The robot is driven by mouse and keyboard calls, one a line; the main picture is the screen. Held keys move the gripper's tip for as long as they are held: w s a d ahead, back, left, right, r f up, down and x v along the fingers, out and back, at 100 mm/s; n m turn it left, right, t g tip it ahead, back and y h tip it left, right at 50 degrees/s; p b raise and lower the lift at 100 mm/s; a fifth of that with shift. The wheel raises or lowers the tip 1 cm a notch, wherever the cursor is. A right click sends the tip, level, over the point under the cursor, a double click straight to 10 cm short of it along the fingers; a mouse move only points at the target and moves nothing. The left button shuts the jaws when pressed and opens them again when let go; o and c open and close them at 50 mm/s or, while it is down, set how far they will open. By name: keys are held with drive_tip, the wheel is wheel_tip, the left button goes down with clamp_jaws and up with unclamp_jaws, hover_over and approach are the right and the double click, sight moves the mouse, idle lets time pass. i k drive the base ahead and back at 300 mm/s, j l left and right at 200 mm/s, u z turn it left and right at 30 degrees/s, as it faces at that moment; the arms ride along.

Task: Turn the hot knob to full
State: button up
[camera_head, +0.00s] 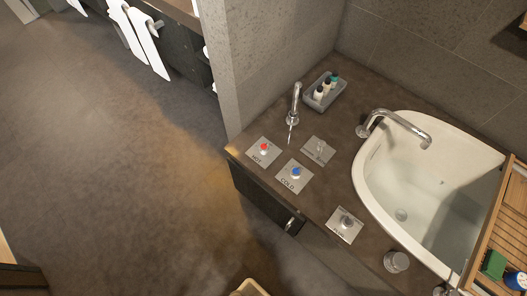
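The hot knob (264,147) has a red top and stands on a square metal plate (257,158), near the left corner of the dark vanity counter. The plate's lettering appears to read HOT. How far the knob is turned is too small to tell. A blue-topped knob (296,172) stands on a plate marked COLD to its right and nearer the front. My gripper is not in view, and nothing touches the hot knob.
A slim spout (296,100) and a grey tray (314,100) of small bottles stand behind the knobs. Two more plates (319,151) (345,225) carry controls. A white basin (400,160) with a chrome faucet (395,122) is at right. Open floor (100,160) lies at left.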

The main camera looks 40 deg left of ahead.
sight(264, 147)
drive_tip(key=i+u, duration=0.1)
drive_tip(key=u, duration=0.35)
drive_tip(key=i+u, duration=0.1)
drive_tip(key=u, duration=0.3)
drive_tip(key=i+u, duration=0.1)
drive_tip(key=u, duration=0.8)
drive_tip(key=i, duration=0.05)
